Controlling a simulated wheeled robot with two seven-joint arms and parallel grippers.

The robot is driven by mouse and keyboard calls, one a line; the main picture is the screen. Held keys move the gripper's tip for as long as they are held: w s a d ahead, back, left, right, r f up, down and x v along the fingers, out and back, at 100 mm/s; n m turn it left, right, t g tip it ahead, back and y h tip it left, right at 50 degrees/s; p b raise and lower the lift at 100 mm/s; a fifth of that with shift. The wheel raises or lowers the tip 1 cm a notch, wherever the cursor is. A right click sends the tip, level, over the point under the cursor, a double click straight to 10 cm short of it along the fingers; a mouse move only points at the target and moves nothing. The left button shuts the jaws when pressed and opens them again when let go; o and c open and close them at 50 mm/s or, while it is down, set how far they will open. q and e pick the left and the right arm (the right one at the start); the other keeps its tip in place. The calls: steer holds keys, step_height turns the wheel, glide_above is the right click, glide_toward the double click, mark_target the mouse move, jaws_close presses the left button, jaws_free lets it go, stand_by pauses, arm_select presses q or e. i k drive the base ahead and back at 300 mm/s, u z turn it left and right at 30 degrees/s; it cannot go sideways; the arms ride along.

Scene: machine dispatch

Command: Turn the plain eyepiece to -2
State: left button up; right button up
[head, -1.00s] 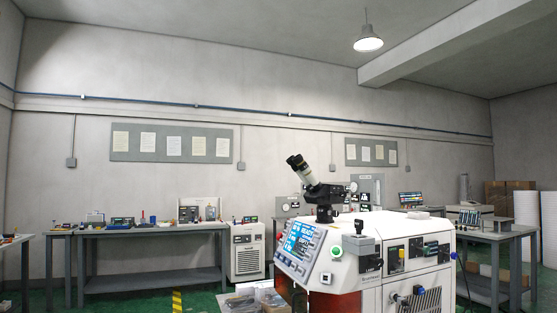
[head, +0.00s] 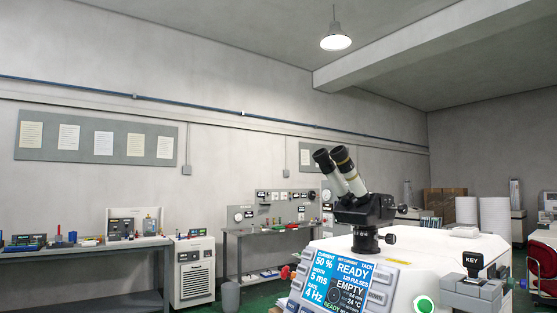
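A microscope head (head: 364,212) with two eyepieces stands on top of the white machine (head: 400,258). The left eyepiece tube (head: 328,164) has a plain black end. The right eyepiece tube (head: 345,163) has a black end with a pale yellowish band below it. Both tubes tilt up and to the left. Scale marks on the eyepieces are too small to read. Neither of my grippers shows in the head view.
The machine's front has a lit screen (head: 336,281) reading READY and EMPTY, a green button (head: 423,304) and a KEY box (head: 473,274). A workbench (head: 90,256) and a white cabinet unit (head: 191,270) stand at the left. A grey bin (head: 230,296) is on the floor.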

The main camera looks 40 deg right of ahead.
mark_target(321, 157)
steer(key=i, duration=2.75)
steer(key=z, duration=3.95)
